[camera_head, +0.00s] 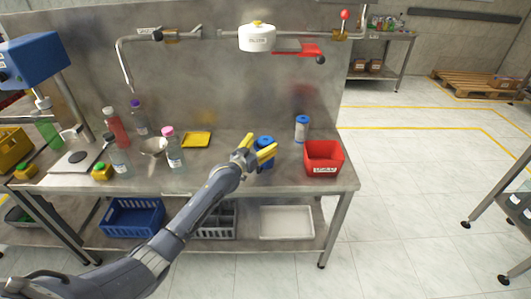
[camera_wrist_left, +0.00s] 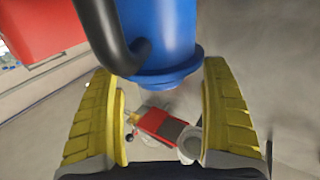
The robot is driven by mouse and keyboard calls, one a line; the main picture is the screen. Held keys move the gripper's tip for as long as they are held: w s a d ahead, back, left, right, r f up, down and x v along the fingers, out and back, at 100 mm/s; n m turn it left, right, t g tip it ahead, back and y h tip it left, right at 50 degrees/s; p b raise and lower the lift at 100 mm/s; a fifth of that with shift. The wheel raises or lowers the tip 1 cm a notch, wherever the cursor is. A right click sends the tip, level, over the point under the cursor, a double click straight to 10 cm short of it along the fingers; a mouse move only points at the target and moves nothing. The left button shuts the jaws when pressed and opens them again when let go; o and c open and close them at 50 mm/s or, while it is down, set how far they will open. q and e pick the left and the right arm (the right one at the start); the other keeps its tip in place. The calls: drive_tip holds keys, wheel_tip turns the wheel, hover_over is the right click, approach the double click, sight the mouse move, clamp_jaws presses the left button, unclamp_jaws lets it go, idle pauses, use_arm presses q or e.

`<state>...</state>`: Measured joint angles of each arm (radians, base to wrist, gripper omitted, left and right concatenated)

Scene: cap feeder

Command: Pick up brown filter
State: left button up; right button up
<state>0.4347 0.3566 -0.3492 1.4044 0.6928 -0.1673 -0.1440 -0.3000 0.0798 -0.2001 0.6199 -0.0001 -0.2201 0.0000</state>
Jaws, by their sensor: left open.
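My left gripper (camera_head: 257,147) has yellow fingers and is at the blue cylindrical container (camera_head: 264,141) on the workbench, partly covering it. In the left wrist view, the gripper (camera_wrist_left: 165,110) is open. The blue container (camera_wrist_left: 158,35), with a flanged rim and a dark curved handle or tube (camera_wrist_left: 108,38), shows beyond and between the fingers. I cannot tell whether the fingers touch it. I cannot make out a brown filter in either view. My right gripper is not in view.
A red bin (camera_head: 324,171) stands to the right of the gripper, and a white bottle with a blue top (camera_head: 302,132) is behind it. Several bottles, a metal bowl (camera_head: 153,148) and a yellow tray (camera_head: 197,135) are to the left. A white canister (camera_head: 257,37) hangs above.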

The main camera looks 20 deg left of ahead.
use_arm(q)
drive_tip(key=shift+x, duration=1.25)
drive_tip(key=shift+s+f, duration=0.1)
drive_tip(key=shift+f, duration=0.15)
drive_tip(key=c, duration=1.7)
drive_tip(key=shift+o, duration=0.2)
drive_tip(key=shift+r, duration=0.1)
